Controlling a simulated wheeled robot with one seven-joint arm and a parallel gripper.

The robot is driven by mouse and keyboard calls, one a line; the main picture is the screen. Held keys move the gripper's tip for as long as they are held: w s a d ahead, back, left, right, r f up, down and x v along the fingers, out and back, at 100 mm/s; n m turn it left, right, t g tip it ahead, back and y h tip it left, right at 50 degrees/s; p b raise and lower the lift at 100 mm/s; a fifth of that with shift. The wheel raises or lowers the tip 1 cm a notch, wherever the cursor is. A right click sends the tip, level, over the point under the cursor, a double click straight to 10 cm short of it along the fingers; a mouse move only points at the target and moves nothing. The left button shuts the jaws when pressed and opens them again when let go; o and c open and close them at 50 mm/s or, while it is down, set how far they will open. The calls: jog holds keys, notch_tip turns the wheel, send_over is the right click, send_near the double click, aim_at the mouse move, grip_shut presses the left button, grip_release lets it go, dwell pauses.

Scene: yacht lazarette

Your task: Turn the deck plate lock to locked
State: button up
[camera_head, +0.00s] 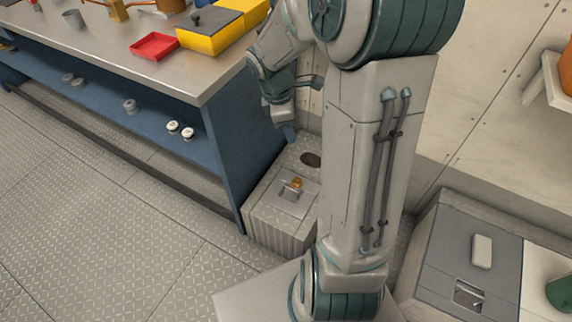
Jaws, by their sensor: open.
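A square silver plate (285,203) with a small orange-yellow knob (297,183) is set in the top of a low ribbed grey box (270,228) beside the bench. It looks like the deck plate lock, but the knob is too small to read its turn. My gripper (283,113) hangs above and behind this box, apart from the knob. It is open and seems empty; its fingertips are hard to make out. My own arm column hides the box's right side.
A dark round hole (311,159) lies behind the plate. The blue bench (225,150) bounds the box on the left; its top holds a red tray (155,46) and a yellow bin (208,32). A grey chest (450,262) with a recessed latch stands at right. The left floor is clear.

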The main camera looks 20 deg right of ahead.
aim_at(295, 182)
jog(key=w+d+f+n+y+b, duration=0.1)
jog(key=f+b, duration=0.5)
jog(key=f, duration=0.8)
jog(key=w+d+f+n+b, duration=0.4)
jog(key=w+f+n+b, duration=0.1)
jog(key=f, duration=1)
jog(key=w+d+f+n+y+b, duration=0.1)
jog(key=w+f+n+b, duration=0.3)
jog(key=f, duration=1)
jog(key=shift+d+f+n+y+b, duration=0.35)
jog(key=shift+d+n+b, duration=0.5)
jog(key=shift+b, duration=0.6)
jog(key=shift+a, duration=0.1)
jog(key=c, duration=1)
